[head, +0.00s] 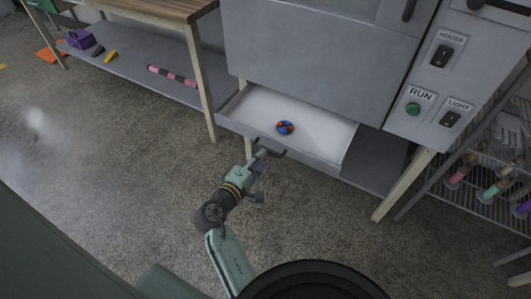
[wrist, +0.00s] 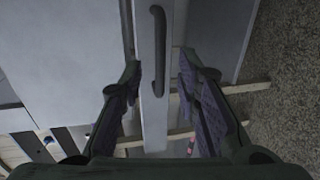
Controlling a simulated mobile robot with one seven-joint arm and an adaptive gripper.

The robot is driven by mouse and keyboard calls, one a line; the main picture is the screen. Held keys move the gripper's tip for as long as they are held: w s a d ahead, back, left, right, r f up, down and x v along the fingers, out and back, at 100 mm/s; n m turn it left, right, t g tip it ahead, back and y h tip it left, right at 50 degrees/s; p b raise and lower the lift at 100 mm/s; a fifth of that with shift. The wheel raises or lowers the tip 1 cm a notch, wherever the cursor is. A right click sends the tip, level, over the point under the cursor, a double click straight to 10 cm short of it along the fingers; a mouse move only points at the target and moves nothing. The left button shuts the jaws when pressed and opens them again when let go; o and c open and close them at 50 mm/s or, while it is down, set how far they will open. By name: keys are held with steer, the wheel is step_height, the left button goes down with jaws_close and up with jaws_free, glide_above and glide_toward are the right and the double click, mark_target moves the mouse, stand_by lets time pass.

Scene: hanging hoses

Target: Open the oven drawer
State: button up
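The oven drawer (head: 325,143) is pulled out below the oven, with its white inside showing. Its dark handle (head: 267,148) is on the front face. In the wrist view, the handle (wrist: 157,48) runs up the picture on the pale drawer front (wrist: 155,130). My gripper (head: 258,157) is close to the handle in the head view. In the wrist view, its two fingers (wrist: 158,72) are spread, one on each side of the handle, with gaps between. Whether either finger touches the drawer front I cannot tell.
A small red and blue round object (head: 285,128) lies in the drawer. The oven (head: 315,50) has a control panel (head: 430,90) at right. A wire rack (head: 490,165) stands further right. A workbench (head: 150,10) with a low shelf stands left. The floor (head: 110,130) in front is clear.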

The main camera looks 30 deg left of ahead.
steer(key=v, duration=0.7)
stand_by(0.3)
